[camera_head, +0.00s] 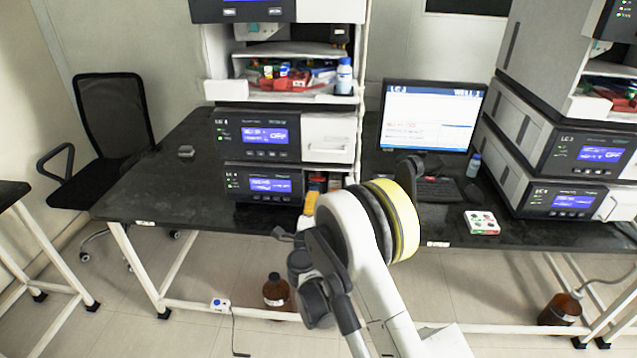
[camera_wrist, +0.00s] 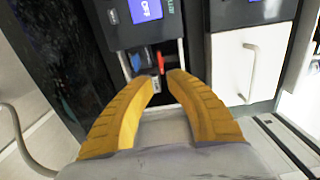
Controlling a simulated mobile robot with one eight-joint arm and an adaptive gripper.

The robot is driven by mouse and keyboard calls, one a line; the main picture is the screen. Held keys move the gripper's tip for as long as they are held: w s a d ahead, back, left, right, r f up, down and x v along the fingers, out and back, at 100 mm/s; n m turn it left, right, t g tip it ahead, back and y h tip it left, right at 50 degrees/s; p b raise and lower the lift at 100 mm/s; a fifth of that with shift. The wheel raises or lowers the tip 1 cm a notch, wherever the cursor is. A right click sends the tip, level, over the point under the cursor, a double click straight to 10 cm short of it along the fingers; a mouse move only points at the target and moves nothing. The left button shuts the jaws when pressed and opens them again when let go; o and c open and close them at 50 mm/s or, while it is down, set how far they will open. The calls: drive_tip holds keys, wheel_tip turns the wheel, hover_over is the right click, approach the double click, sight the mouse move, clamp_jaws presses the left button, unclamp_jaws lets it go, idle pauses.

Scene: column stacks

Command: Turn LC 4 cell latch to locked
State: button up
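The LC 4 stack (camera_head: 258,150) stands on the black bench, left of the monitor, in the head view. Its lowest module (camera_head: 262,184) has a lit blue screen and an open bay (camera_head: 320,181) at its right, partly behind my arm. In the wrist view, my gripper (camera_wrist: 162,82) has its yellow fingers apart, with nothing clearly held between them. The fingertips point at a dark bay holding a small red part (camera_wrist: 160,63) and a blue part. A small grey piece (camera_wrist: 155,83) shows near the fingertips. I cannot tell which part is the cell latch or how it is turned.
A white door with a handle (camera_wrist: 249,73) is right of the bay in the wrist view. The monitor (camera_head: 431,117), LC 3 stack (camera_head: 585,150) and a small tray (camera_head: 482,222) are to the right. The bench's left part is mostly clear. Brown bottles stand on the floor.

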sight(317, 180)
drive_tip(key=w+b, duration=0.1)
drive_tip(key=w, duration=0.3)
drive_tip(key=w+b, duration=0.2)
drive_tip(key=w, duration=0.3)
drive_tip(key=shift+d+f, duration=0.15)
drive_tip(key=shift+w, duration=0.65)
drive_tip(key=shift+r, duration=0.2)
clamp_jaws()
